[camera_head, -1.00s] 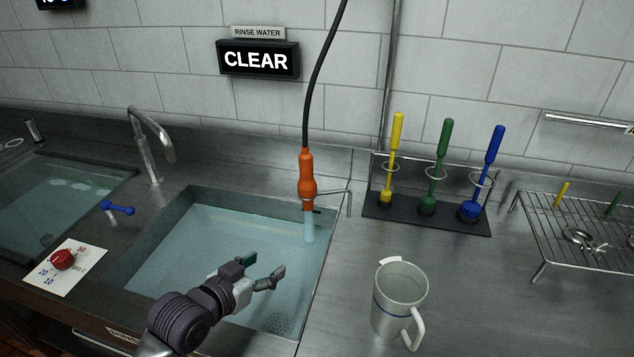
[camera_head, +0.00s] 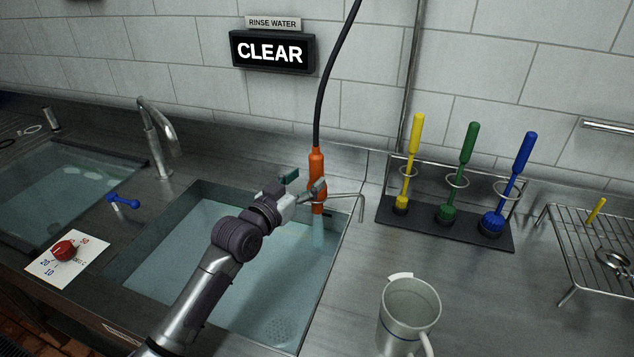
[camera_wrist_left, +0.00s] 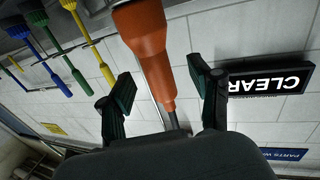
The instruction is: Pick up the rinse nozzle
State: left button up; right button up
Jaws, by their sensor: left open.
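The orange rinse nozzle (camera_head: 317,168) hangs upright on its black hose over the right back part of the sink, beside a metal hook. A pale stream shows below it. My left gripper (camera_head: 304,184) is open at the nozzle, its fingers pointing toward the wall. In the left wrist view the nozzle (camera_wrist_left: 148,50) lies between the two open fingers (camera_wrist_left: 160,98), with a gap on both sides. Part of the nozzle's lower body is hidden behind a finger in the head view. My right gripper is not in view.
The sink (camera_head: 150,245) holds water. A white jug (camera_head: 408,318) stands on the counter at right. A rack (camera_head: 440,228) with yellow, green and blue brushes is behind it. A wire rack (camera_head: 590,245) is far right. A tap (camera_head: 160,135) is left of the sink.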

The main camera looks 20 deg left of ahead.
aim_at(312, 175)
pick_arm(q)
jog(key=x, duration=0.2)
jog(key=p+x, duration=0.1)
jog(key=shift+w+d+r, duration=0.2)
jog(key=shift+w+d, duration=0.1)
jog(key=shift+d, duration=0.05)
jog(key=shift+w+d+f, duration=0.1)
jog(key=shift+w+f, duration=0.05)
jog(key=shift+w, duration=0.2)
jog(key=shift+s, duration=0.1)
jog(key=shift+c, duration=0.2)
grip_shut()
